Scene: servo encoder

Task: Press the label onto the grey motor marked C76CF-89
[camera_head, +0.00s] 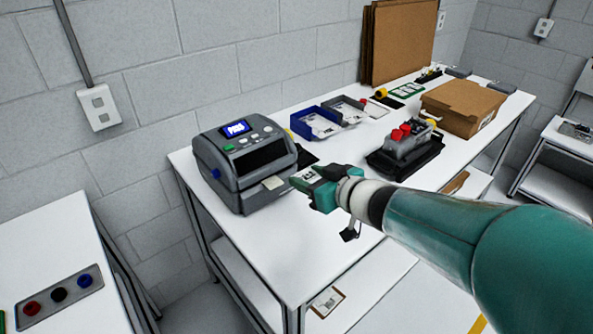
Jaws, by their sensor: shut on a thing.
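My gripper (304,179) is in front of the label printer (243,165), just right of its front slot. Its jaws are closed on a small pale piece with dark marks (309,176), which looks like a label; the print is too small to read. Another pale piece (273,183) shows at the printer's front slot. A grey, motor-like unit with red caps (405,143) sits in a black tray (381,162) on the table, to the right of and beyond my gripper. No C76CF-89 marking can be read on it.
The white table (333,147) also holds a blue bin (315,124), a grey bin (349,110) and a cardboard box (460,105). Cardboard sheets (400,42) lean on the wall. A panel of coloured buttons (60,295) lies on the left table. Bare tabletop shows between printer and tray.

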